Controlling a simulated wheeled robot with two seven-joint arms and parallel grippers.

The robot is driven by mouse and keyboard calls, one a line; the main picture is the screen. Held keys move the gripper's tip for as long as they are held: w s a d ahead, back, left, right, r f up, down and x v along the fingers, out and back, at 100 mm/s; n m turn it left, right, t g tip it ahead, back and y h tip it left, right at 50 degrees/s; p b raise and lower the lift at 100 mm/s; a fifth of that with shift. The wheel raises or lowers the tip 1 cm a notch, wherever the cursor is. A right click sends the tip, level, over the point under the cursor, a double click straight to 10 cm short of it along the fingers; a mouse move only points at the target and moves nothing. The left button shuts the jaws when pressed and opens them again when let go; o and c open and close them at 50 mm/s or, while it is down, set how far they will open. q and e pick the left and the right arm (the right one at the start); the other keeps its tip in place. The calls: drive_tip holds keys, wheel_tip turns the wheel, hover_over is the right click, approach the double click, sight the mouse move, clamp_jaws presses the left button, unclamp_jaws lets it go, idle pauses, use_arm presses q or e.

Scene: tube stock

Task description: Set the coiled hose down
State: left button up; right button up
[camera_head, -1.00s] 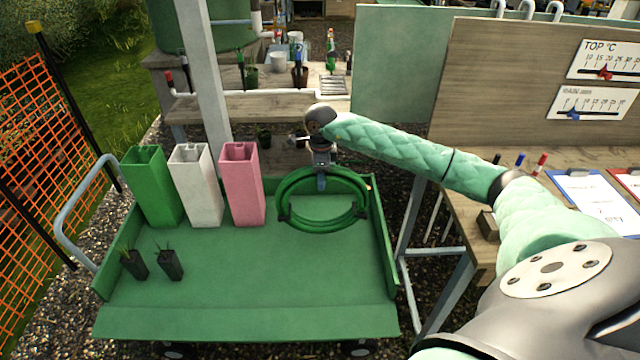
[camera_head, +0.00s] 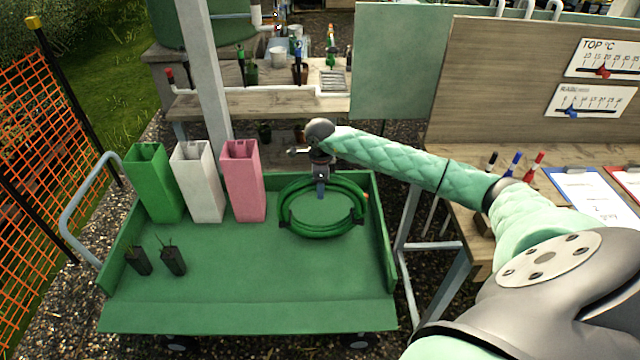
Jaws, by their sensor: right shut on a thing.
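The coiled green hose (camera_head: 322,232) is at the back right of the green cart (camera_head: 250,285). It lies level, its near side low over the cart bed; I cannot tell whether it touches the bed. My right gripper (camera_head: 321,190) points down and is shut on the far side of the coil. The arm comes in from the right and partly hides what is behind the hose. My left gripper is not in view.
Green, white and pink square tubes (camera_head: 243,182) stand left of the hose. Two small black pots (camera_head: 173,261) stand at the cart's left. The cart's front middle is clear. A wooden bench (camera_head: 460,165) with pens and clipboards is at right.

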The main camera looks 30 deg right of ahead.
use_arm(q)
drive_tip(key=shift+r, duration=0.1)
use_arm(e)
drive_tip(key=o, duration=1.5)
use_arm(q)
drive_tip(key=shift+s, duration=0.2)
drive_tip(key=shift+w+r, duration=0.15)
use_arm(e)
drive_tip(key=shift+r, duration=0.15)
drive_tip(key=shift+r+b, duration=0.3)
drive_tip(key=shift+b, duration=0.05)
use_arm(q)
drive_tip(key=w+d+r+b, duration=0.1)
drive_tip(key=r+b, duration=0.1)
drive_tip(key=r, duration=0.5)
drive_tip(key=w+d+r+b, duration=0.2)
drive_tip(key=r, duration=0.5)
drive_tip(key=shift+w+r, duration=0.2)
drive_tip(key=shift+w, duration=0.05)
use_arm(e)
wheel_tip(320, 180, up, 11)
drive_tip(key=shift+r, duration=0.1)
